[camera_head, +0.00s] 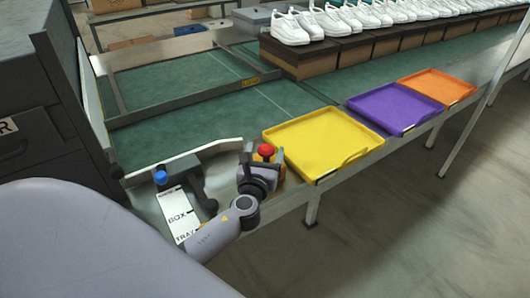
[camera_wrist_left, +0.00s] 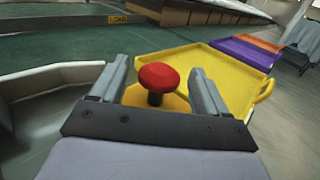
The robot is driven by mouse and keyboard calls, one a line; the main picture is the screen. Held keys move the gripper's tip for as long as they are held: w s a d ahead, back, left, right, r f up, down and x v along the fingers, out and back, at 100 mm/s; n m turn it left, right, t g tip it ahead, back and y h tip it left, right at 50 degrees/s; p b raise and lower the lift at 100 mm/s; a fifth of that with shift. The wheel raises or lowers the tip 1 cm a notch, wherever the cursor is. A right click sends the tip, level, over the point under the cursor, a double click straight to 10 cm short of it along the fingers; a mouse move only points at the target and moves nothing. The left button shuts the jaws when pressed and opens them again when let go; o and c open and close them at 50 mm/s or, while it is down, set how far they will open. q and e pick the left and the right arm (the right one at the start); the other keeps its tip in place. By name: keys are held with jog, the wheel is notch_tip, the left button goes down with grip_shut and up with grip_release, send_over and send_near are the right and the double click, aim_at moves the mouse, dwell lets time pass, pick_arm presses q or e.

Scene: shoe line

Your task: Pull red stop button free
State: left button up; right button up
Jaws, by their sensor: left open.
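The red stop button (camera_head: 266,150) is a mushroom knob on a yellow base at the near edge of the line. In the left wrist view the red knob (camera_wrist_left: 159,77) stands on its dark stem between the two grey fingers. My left gripper (camera_head: 262,163) is open, with a finger on each side of the button. In the left wrist view the gripper (camera_wrist_left: 160,85) shows gaps between both fingers and the knob. The lower part of the base is hidden behind the gripper. My right gripper is not in view.
A yellow tray (camera_head: 318,143) lies right beside the button, with purple (camera_head: 394,108) and orange (camera_head: 436,88) trays beyond. A blue button (camera_head: 160,177) and a white label plate (camera_head: 180,214) are to the left. White shoes on boxes line the back.

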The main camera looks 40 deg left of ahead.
pick_arm(q)
jog(key=shift+v, duration=3.45)
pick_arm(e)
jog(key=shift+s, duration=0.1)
